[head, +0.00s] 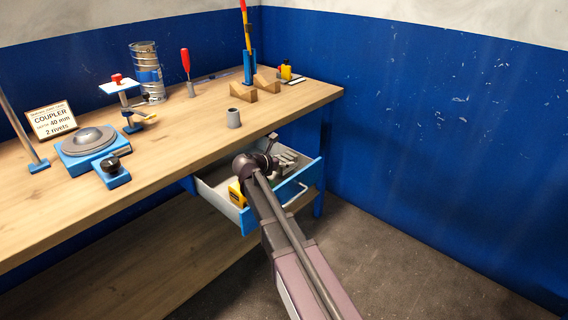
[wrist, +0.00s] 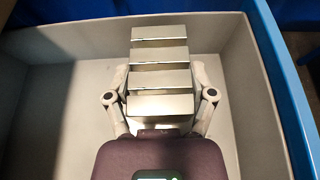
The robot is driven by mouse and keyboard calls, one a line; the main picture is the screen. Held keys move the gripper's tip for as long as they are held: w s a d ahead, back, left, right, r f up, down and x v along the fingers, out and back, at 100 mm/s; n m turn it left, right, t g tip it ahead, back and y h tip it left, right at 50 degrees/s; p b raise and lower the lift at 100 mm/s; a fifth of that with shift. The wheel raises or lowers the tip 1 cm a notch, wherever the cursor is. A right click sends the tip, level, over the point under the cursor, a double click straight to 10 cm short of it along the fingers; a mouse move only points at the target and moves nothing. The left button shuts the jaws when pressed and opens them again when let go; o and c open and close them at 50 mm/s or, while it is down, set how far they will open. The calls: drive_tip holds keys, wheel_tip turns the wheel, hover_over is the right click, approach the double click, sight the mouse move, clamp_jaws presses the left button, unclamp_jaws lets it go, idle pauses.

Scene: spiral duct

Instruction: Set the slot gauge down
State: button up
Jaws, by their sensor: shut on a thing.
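The slot gauge (wrist: 160,78) is a shiny metal block with several bars parted by dark slots. My gripper (wrist: 158,85) is shut on it, with one finger against each side. Both are over the open drawer (wrist: 265,100), whose pale grey floor shows around the gauge. I cannot tell whether the gauge touches the floor. In the head view my gripper (head: 284,160) reaches into the drawer (head: 302,181) under the bench's right end, and the gauge is small and hard to make out there.
A yellow object (head: 237,194) lies at the drawer's front left. The bench top (head: 190,140) above carries a grey cylinder (head: 233,118), wooden wedges (head: 243,93), a red-handled tool (head: 186,62), a spiral duct (head: 147,72), a blue-based device (head: 90,146) and a sign (head: 51,120). A blue wall (head: 430,130) stands right.

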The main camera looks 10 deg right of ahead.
drive_tip(key=shift+f+b, duration=0.6)
drive_tip(key=shift+b, duration=0.05)
drive_tip(key=o, duration=1.3)
drive_tip(key=shift+c, duration=0.2)
drive_tip(key=shift+r, duration=0.15)
drive_tip(key=shift+r+p, duration=0.6)
drive_tip(key=shift+p, duration=0.15)
drive_tip(key=p+v, duration=0.4)
drive_tip(key=v, duration=0.8)
drive_tip(key=shift+f, duration=0.1)
